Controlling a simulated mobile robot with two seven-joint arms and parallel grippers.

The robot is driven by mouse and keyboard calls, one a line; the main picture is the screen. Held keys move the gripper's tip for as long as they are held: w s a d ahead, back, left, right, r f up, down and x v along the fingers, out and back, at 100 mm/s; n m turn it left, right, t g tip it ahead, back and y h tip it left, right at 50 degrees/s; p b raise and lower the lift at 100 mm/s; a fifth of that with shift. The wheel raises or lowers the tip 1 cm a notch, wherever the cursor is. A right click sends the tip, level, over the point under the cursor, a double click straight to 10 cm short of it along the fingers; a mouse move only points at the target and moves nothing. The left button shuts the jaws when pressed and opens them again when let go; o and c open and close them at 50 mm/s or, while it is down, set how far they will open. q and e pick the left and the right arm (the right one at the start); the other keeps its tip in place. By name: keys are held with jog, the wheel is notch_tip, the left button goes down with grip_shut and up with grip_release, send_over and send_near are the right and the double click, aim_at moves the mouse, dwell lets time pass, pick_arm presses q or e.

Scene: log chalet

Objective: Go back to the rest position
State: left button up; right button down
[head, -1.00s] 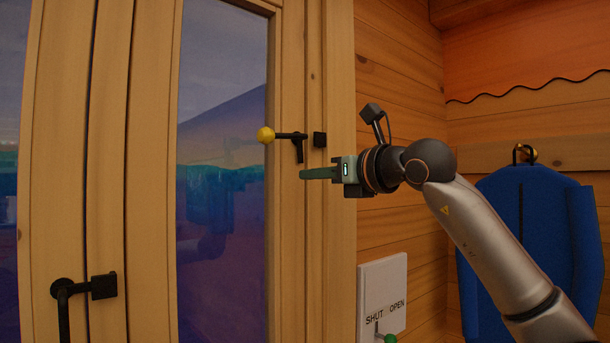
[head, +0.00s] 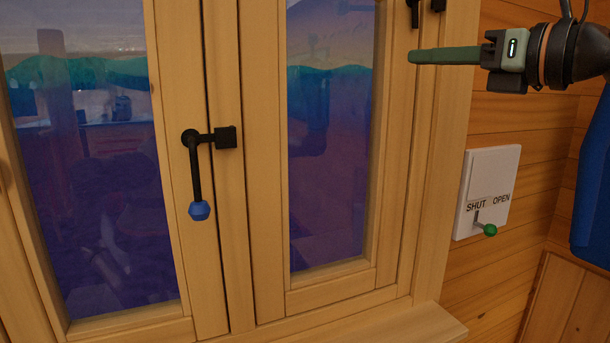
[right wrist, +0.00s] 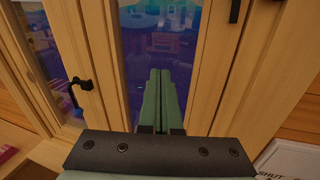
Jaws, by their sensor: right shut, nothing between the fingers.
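My right gripper (head: 412,57) reaches in from the right in the head view. It is shut and empty, in front of the window frame's right side. In the right wrist view its green fingers (right wrist: 163,75) lie together, pointing at the glass. The left gripper is in neither view. A black window handle with a blue knob (head: 199,211) hangs downward on the middle post of the window. That handle also shows in the right wrist view (right wrist: 78,88). A second black handle (head: 414,12) is cut off at the top of the head view.
A white switch plate (head: 490,175) marked SHUT and OPEN is on the log wall, its green-tipped lever (head: 489,229) low on it. A blue garment (head: 592,190) hangs at the right edge. The window sill (head: 420,322) juts out below.

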jog(key=s+a+f+m+g+y, duration=0.2)
jog(key=s+a+f+g+y, duration=0.15)
jog(key=a+f+y, duration=0.6)
jog(key=w+d+f+m+t+h, duration=0.1)
jog(key=d+f+m+t+h, duration=0.1)
jog(key=d+f+m+h, duration=0.65)
jog(key=d+f+m+t+h, duration=0.1)
jog(key=f+m+t+h, duration=0.35)
jog(key=f+m, duration=0.9)
jog(key=w+d+f+m+t+h, duration=0.1)
jog(key=d+f+m+h, duration=0.4)
jog(key=f+m+h, duration=0.6)
jog(key=s+f+m+g+y, duration=0.2)
jog(key=s+f+m+g, duration=0.2)
jog(key=s+f+g, duration=0.7)
jog(key=s+a+f+m+g+y, duration=0.1)
jog(key=s+a+f+g+y, duration=0.2)
jog(key=s+f, duration=1.2)
jog(key=w+a+f+t+y+p, duration=0.1)
jog(key=w+a+f+t+p, duration=0.2)
jog(key=a+f+t+p, duration=0.1)
jog(key=shift+w+f, duration=0.15)
jog(key=shift+f, duration=0.45)
